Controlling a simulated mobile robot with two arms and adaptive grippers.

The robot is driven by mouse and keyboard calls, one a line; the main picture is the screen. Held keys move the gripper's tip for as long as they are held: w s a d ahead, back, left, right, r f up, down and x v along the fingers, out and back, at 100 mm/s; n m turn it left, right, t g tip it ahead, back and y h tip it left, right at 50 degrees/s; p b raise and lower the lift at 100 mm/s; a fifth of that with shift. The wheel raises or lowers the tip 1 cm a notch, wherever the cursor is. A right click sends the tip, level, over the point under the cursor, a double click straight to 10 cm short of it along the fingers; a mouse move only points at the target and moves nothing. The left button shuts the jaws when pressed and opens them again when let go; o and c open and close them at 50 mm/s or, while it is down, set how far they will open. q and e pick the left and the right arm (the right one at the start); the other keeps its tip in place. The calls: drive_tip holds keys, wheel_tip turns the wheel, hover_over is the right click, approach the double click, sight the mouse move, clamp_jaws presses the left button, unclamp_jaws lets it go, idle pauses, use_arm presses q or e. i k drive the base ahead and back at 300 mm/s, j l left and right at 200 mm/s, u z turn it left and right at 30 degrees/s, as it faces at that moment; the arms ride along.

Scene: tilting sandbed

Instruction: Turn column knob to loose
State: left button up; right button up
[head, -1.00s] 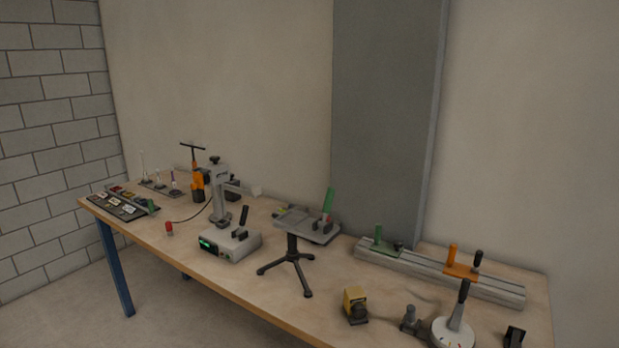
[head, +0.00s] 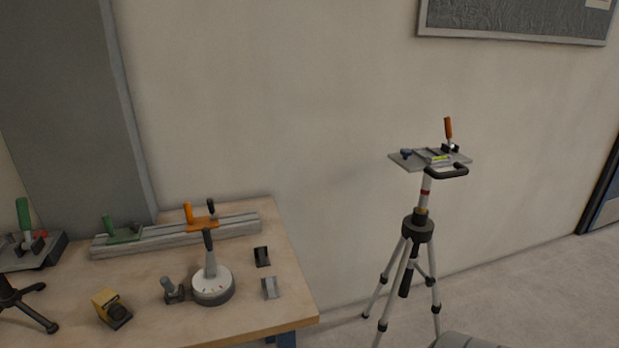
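A tripod (head: 418,229) with silvery legs and a dark collar stands on the floor, right of the table. Its column (head: 426,191) rises from the collar, with a red band partway up. Neither of my grippers is in view.
The wooden table (head: 240,325) ends left of the tripod. It bears a grey rail (head: 165,237), a white round dial base with a black-topped lever (head: 211,282) and a yellow block (head: 108,303). A framed grey board (head: 510,20) hangs on the wall. Floor shows around the tripod.

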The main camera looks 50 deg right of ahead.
sight(429, 281)
drive_tip(key=z, duration=2.35)
